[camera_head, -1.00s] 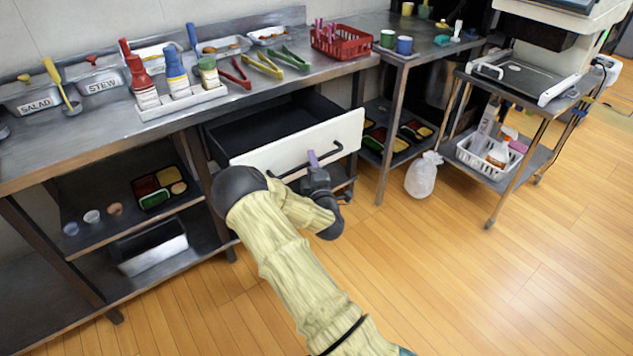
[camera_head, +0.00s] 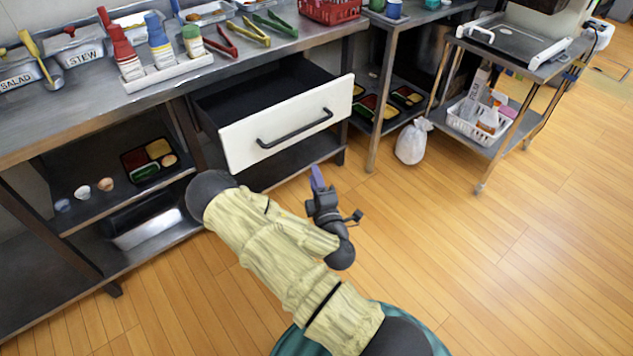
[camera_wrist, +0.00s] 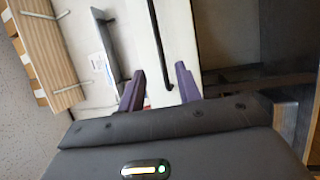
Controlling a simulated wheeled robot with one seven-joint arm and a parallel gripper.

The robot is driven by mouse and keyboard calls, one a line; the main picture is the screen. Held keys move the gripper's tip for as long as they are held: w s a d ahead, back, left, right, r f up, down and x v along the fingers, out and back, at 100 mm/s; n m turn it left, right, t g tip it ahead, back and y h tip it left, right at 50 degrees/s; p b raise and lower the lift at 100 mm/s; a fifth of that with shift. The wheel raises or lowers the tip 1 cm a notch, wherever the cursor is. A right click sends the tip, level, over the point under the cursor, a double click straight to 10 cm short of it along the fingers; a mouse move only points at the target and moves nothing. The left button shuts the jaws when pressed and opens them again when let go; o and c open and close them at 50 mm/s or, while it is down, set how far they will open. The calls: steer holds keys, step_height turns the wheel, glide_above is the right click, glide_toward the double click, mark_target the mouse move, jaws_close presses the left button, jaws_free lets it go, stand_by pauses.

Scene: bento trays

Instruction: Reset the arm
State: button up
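My gripper (camera_head: 317,178) is in front of and to the right of the open drawer, over the wooden floor and apart from the handle. In the wrist view its two purple fingers (camera_wrist: 160,88) stand apart with nothing between them. The white-fronted drawer (camera_head: 290,125) is pulled out under the counter, and its dark inside looks empty from here. Its black handle (camera_head: 294,128) is free. In the wrist view a long dark handle (camera_wrist: 172,40) shows beyond the fingers. My arm is bent and drawn in toward my body.
The counter (camera_head: 100,105) holds sauce bottles, tongs and labelled pans. A lower shelf has a bento tray (camera_head: 150,160) and small cups. A white bag (camera_head: 412,142) stands on the floor by the right table. A cart (camera_head: 500,150) stands further right. The floor at front right is clear.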

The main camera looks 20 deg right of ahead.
steer(key=shift+s, duration=0.35)
steer(key=shift+d, duration=0.1)
steer(key=d+f+m+g+h, duration=0.3)
steer(key=d+m+g+h, duration=0.3)
steer(key=m, duration=0.6)
steer(key=s+a+r+m+g+y, duration=0.2)
steer(key=s+a+r+g+y, duration=0.2)
steer(key=s+a+r+g, duration=0.3)
steer(key=s+a+r+m+g+y, duration=0.2)
steer(key=s+a+r+g+y, duration=0.25)
steer(key=s, duration=0.45)
steer(key=w+a+p+v, duration=0.1)
steer(key=w+p+v, duration=0.2)
steer(key=p+v, duration=1.2)
steer(key=w+r+p+v, duration=0.1)
steer(key=w+p+v, duration=0.2)
steer(key=p+v, duration=1.2)
steer(key=shift+a+r+h+p, duration=0.35)
steer(key=shift+a, duration=0.3)
